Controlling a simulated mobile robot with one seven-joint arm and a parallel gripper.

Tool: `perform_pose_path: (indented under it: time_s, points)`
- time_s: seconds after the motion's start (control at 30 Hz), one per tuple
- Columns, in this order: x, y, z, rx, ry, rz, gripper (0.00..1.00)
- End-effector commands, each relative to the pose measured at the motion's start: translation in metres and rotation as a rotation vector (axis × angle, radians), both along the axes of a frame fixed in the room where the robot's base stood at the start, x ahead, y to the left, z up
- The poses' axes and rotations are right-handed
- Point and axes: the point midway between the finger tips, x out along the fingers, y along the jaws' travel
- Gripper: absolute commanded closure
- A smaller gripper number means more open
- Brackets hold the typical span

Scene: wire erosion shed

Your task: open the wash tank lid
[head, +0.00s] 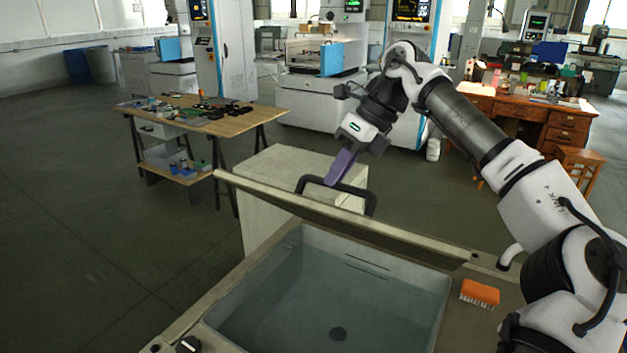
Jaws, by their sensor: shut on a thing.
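The wash tank (268,252) stands in front of me, with a pale basin and a dark round drain in its floor. Its lid (330,216) is raised, tilted up well away from the tank's rim and seen nearly edge-on. A dark bar handle (366,194) stands up from the lid. The fingertips partly cover the bar there. The hinge line of the lid is not clear from this view.
An orange brush (480,292) lies on the tank's right ledge. A dark knob (188,344) sits at the front left corner. A wooden table (240,118) with tools stands at the back left, and a cluttered wooden desk (535,112) at the back right. The left floor is clear.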

Motion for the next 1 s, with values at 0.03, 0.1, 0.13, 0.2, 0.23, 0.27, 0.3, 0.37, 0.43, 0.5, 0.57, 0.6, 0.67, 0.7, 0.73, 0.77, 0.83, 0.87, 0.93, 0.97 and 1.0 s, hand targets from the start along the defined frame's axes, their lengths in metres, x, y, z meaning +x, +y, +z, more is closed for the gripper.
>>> perform_pose_path:
  time_s: [0.03, 0.1, 0.13, 0.2, 0.23, 0.27, 0.3, 0.37, 0.43, 0.5, 0.57, 0.6, 0.67, 0.7, 0.73, 0.77, 0.83, 0.87, 0.93, 0.97, 1.0]
  points:
    - [0.011, -0.012, 0.0, -0.009, 0.0, -0.02, 1.0]
    - [0.018, -0.019, 0.005, -0.01, 0.0, -0.021, 1.0]
    - [0.021, -0.021, 0.007, -0.009, 0.0, -0.02, 1.0]
    - [0.027, -0.026, 0.011, -0.009, 0.001, -0.02, 1.0]
    - [0.03, -0.029, 0.013, -0.009, 0.0, -0.02, 1.0]
    - [0.033, -0.031, 0.014, -0.009, 0.0, -0.02, 1.0]
    - [0.036, -0.033, 0.016, -0.01, 0.001, -0.02, 1.0]
    - [0.041, -0.038, 0.019, -0.009, 0.0, -0.02, 1.0]
    - [0.047, -0.042, 0.023, -0.01, 0.002, -0.02, 1.0]
    - [0.052, -0.046, 0.026, -0.011, 0.001, -0.02, 1.0]
    - [0.057, -0.049, 0.028, -0.011, 0.002, -0.02, 1.0]
    - [0.06, -0.051, 0.029, -0.012, 0.002, -0.019, 1.0]
    - [0.064, -0.055, 0.032, -0.011, 0.002, -0.02, 1.0]
    - [0.067, -0.056, 0.033, -0.012, 0.002, -0.02, 1.0]
    - [0.069, -0.058, 0.034, -0.012, 0.003, -0.02, 1.0]
    - [0.071, -0.059, 0.035, -0.012, 0.002, -0.019, 1.0]
    - [0.075, -0.062, 0.036, -0.012, 0.002, -0.02, 1.0]
    - [0.076, -0.063, 0.037, -0.012, 0.002, -0.019, 1.0]
    - [0.08, -0.066, 0.038, -0.013, 0.003, -0.019, 1.0]
    - [0.081, -0.067, 0.039, -0.012, 0.003, -0.02, 1.0]
    - [0.083, -0.068, 0.04, -0.012, 0.002, -0.019, 1.0]
